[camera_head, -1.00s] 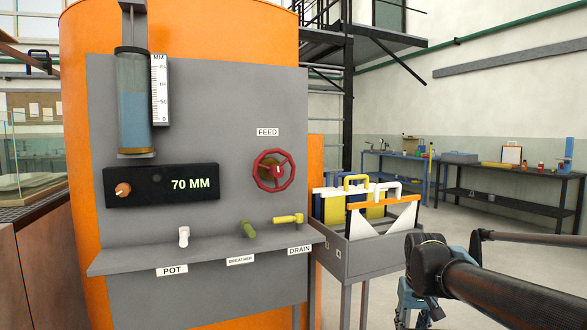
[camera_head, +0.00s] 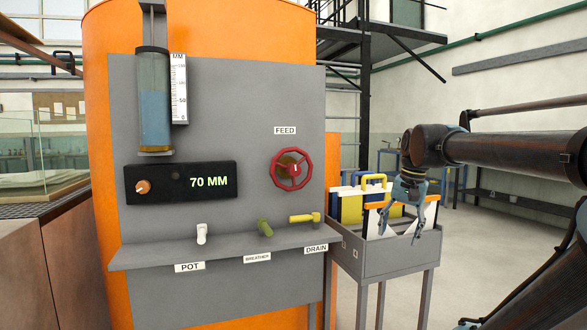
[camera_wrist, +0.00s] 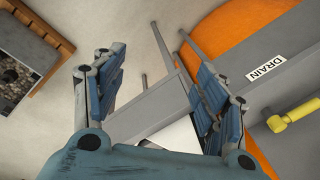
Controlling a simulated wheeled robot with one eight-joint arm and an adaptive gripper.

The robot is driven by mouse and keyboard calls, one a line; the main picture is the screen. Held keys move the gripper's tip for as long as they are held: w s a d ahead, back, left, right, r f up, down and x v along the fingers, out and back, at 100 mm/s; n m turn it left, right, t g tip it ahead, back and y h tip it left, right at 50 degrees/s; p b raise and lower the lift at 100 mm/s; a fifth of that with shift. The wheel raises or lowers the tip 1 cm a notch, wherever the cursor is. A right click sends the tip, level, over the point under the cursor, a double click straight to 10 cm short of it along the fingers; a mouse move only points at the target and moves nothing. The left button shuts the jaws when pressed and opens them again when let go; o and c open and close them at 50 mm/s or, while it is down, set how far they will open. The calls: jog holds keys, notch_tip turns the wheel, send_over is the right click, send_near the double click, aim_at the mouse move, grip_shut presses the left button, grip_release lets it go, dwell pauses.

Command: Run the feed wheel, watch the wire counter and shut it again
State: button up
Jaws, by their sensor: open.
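The red feed wheel (camera_head: 290,169) is on the grey panel (camera_head: 255,110) under the FEED label. The wire counter's black box (camera_head: 140,172) reads 70 MM, with an orange knob at its left. Above it a clear tube (camera_head: 154,105) holds blue liquid beside a MM scale.
The grey bin (camera_head: 385,262) on legs holds coloured boards with handles, right of the panel. The shelf (camera_head: 150,252) juts out below the taps. Black stairs and a platform (camera_head: 385,45) stand behind. A glass tank (camera_head: 42,150) is at the left.

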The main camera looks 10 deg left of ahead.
jog(key=w+a+r+m+g, duration=0.1)
jog(key=w+a+r, duration=0.25)
jog(key=r, duration=0.25)
jog(key=w+a+r+m+y, duration=0.1)
jog(key=w+a+r+m, duration=0.15)
jog(key=a+r, duration=0.35)
jog(key=w+a+r+m+g, duration=0.1)
jog(key=w+a+r, duration=0.25)
jog(key=r, duration=0.35)
jog(key=m+g+y, duration=0.1)
jog(key=m+g, duration=0.1)
jog(key=m, duration=0.2)
send_near(293, 164)
jog(key=shift+n, duration=0.25)
jog(key=x, duration=1)
jog(key=shift+w+f, duration=0.2)
jog(key=shift+w, duration=0.1)
jog(key=c, duration=1.5)
jog(key=shift+s+a, duration=0.1)
jog(key=shift+a, duration=0.1)
